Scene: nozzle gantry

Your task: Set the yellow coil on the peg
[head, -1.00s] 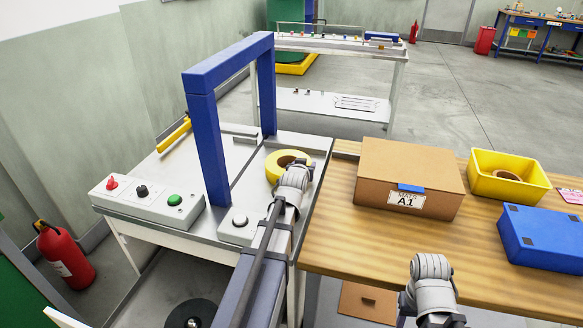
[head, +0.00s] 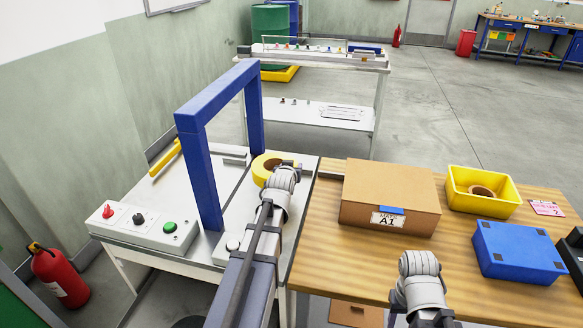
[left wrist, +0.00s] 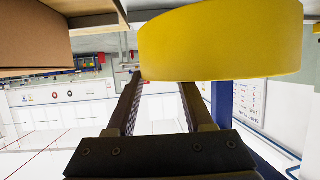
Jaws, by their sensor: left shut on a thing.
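The yellow coil (head: 262,168) is a thick ring with a brown inside, beside the right post of the blue gantry in the head view. My left gripper (head: 289,166) is shut on its near right side. In the left wrist view the coil (left wrist: 222,42) fills the upper right, at the tips of the dark fingers of my left gripper (left wrist: 160,82). I cannot tell whether the coil touches the table below. I cannot make out the peg in either view. My right arm is at the lower right of the head view, with its fingers not visible.
The blue gantry (head: 200,165) spans the white table, with a control box (head: 150,228) at its left. The wooden bench holds a cardboard box (head: 385,185), a yellow bin (head: 457,200) with a brown ring inside, and a blue case (head: 518,252).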

